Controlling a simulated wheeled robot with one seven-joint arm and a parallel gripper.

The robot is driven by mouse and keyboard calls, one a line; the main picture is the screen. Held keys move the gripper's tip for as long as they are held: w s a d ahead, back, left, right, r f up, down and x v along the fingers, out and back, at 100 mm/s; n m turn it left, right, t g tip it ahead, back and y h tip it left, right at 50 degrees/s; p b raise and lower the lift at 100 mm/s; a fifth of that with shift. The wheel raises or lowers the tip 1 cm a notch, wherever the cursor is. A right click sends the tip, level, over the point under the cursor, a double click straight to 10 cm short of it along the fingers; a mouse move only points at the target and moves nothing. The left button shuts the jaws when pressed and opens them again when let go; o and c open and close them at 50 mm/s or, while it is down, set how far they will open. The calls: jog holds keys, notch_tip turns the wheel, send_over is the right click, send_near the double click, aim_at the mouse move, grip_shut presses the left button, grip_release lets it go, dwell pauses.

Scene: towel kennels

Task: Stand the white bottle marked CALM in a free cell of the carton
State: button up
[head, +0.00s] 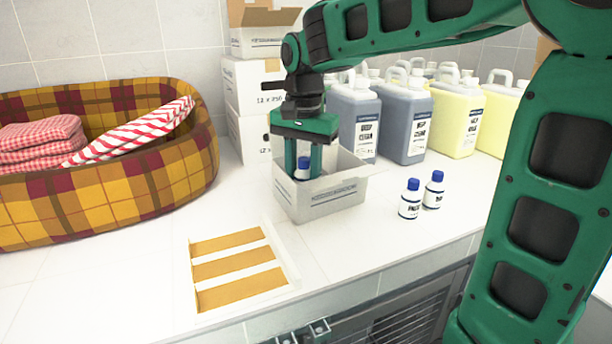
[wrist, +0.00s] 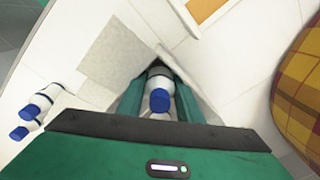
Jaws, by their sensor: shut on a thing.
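My gripper (head: 303,165) points down over the open white carton (head: 335,198) and is shut on a white bottle with a blue cap (head: 303,172). The bottle is upright between the fingers, its lower part hidden behind the carton's near wall. In the wrist view the held bottle (wrist: 159,88) shows its blue cap between the green fingers. Its label cannot be read, and I cannot tell whether its base touches the carton floor. The carton's cells are hidden from the head camera.
Two more blue-capped white bottles (head: 410,200) (head: 433,190) stand right of the carton. Large jugs (head: 405,120) line the back. A plaid basket (head: 150,175) with towels is at left. A white tray with orange strips (head: 235,268) lies in front. Stacked boxes (head: 248,90) stand behind.

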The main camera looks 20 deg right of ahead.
jog(key=shift+s+f+g, duration=0.1)
jog(key=shift+f+g, duration=0.2)
jog(key=shift+f, duration=1.1)
jog(key=o, duration=1.2)
jog(key=shift+a, duration=0.1)
jog(key=shift+c, duration=0.2)
jog(key=c, duration=0.3)
jog(key=shift+o, duration=0.5)
jog(key=shift+w+r, duration=0.3)
jog(key=shift+r, duration=0.55)
jog(key=shift+w+r, duration=0.6)
jog(key=shift+w, duration=0.25)
jog(key=o, duration=0.3)
jog(key=shift+s+r, duration=0.6)
jog(key=shift+r, duration=0.35)
jog(key=shift+s+r, duration=0.1)
jog(key=shift+r, duration=2.55)
